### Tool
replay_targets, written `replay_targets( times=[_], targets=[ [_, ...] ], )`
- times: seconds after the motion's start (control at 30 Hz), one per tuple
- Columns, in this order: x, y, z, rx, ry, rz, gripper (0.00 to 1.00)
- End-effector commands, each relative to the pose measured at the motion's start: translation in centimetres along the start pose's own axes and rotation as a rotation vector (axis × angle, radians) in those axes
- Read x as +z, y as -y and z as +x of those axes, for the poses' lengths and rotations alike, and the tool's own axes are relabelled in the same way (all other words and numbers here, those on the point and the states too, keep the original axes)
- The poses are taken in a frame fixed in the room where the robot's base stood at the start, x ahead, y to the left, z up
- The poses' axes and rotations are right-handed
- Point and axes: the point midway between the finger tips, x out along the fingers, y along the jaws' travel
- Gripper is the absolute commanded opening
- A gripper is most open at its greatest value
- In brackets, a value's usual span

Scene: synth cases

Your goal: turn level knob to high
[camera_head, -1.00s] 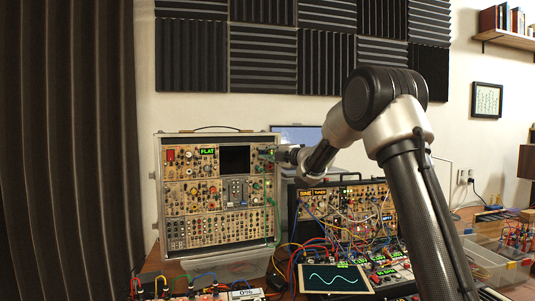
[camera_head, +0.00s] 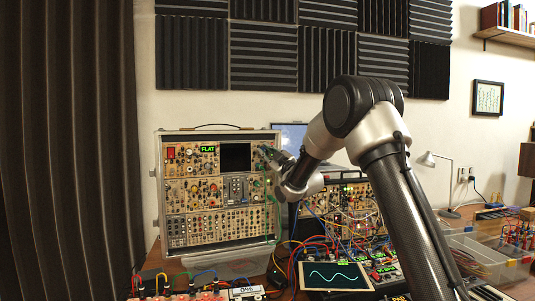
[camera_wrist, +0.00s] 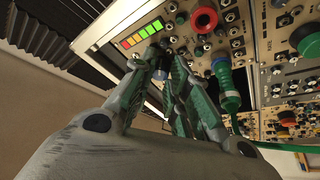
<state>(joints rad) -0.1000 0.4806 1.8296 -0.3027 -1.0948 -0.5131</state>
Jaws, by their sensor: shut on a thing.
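The tall case of panel modules (camera_head: 160,200) stands upright at the left of the desk in the head view. My gripper (camera_head: 268,155) is at its upper right corner, with the wrist reaching in from the right and below. In the wrist view my gripper (camera_wrist: 165,62) has its fingers at the panel, closed around a small dark knob (camera_wrist: 161,72) that they largely hide. I cannot read the knob's pointer. A bar of coloured segments (camera_wrist: 141,34), red through green, sits just beside the fingertips.
A green plug with cable (camera_wrist: 226,88) and a red-ringed round control (camera_wrist: 204,20) are close right of the fingers. A second module rack (camera_head: 345,205) with many patch cables stands right of the case. A screen with a wave (camera_head: 335,276) lies in front.

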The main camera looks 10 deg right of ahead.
Motion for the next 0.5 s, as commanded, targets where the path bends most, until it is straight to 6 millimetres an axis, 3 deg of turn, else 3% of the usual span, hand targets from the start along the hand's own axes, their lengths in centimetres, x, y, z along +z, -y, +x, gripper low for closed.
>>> replay_targets(
  times=[0.5],
  targets=[
    [0.3,0.26,-0.12,0.059,0.012,0.142,0.0]
  ],
)
